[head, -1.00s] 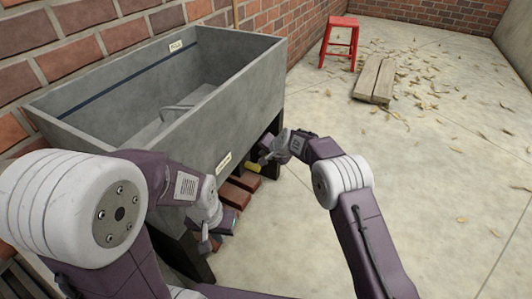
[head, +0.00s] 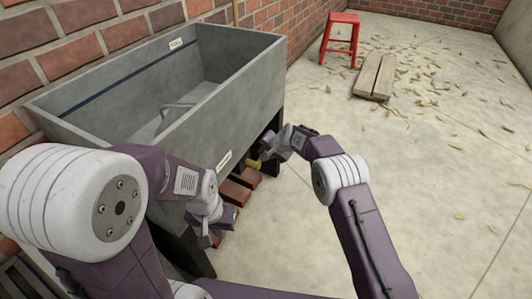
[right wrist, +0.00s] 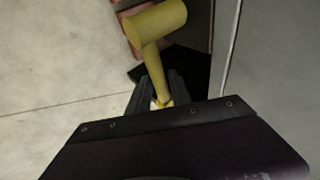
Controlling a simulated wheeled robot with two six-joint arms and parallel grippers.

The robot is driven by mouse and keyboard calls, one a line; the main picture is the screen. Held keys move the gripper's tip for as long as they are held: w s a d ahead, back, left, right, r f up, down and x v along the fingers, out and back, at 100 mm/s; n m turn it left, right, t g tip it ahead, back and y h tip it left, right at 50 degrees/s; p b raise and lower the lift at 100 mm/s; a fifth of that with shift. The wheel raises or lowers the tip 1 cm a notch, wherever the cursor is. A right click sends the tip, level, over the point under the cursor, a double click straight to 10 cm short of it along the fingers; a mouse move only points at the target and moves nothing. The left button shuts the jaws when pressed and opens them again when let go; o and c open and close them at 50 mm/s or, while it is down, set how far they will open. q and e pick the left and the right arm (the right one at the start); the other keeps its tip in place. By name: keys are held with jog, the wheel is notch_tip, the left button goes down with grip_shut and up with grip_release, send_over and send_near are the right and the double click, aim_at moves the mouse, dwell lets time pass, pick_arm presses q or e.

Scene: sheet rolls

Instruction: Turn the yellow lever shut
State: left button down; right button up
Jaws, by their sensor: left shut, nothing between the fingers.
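The yellow lever (head: 253,164) sits below the right end of the grey trough's front wall. In the right wrist view it shows as a thick yellow cylinder on a narrower stem (right wrist: 153,65). The stem runs down between the dark fingers of my right gripper (right wrist: 160,88). I cannot tell whether they press on it. In the head view my right gripper (head: 267,151) is small and beside the lever. My left gripper (head: 207,236) is shut and empty, in front of the trough's lower front.
The grey trough (head: 190,133) stands along the brick wall on dark legs. Reddish-brown bricks (head: 234,191) lie beneath it. A red stool (head: 340,38) and wooden planks (head: 374,77) stand farther back among scattered leaves.

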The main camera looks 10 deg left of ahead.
jog(key=shift+r, duration=0.1)
jog(key=p+v, duration=0.3)
jog(key=v, duration=0.6)
jog(key=shift+p, duration=0.3)
jog(key=shift+d, duration=0.1)
